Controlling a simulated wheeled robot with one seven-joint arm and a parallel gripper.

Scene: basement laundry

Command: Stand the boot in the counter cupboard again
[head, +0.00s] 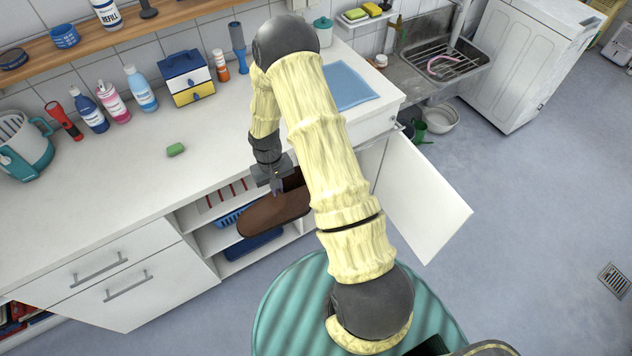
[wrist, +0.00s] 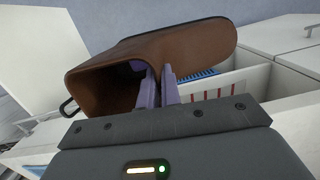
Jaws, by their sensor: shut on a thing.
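The brown boot (head: 272,212) is held in front of the open counter cupboard, its long foot pointing left in the head view. In the wrist view the boot (wrist: 195,50) lies across the top, its open shaft facing the lower left. My gripper (head: 277,187) is shut on the rim of the shaft; in the wrist view its purple fingers (wrist: 158,88) pinch the boot's wall, one inside the opening. The cupboard (head: 193,218) stands open below the counter, with shelves inside. Its white door (head: 425,200) is swung out to the right. My arm hides part of the cupboard and boot.
A blue basket (head: 232,217) is on the cupboard's upper shelf and a dark blue item (head: 250,243) lies on the lower one. Drawers (head: 110,275) adjoin on the left. Floor at right is free.

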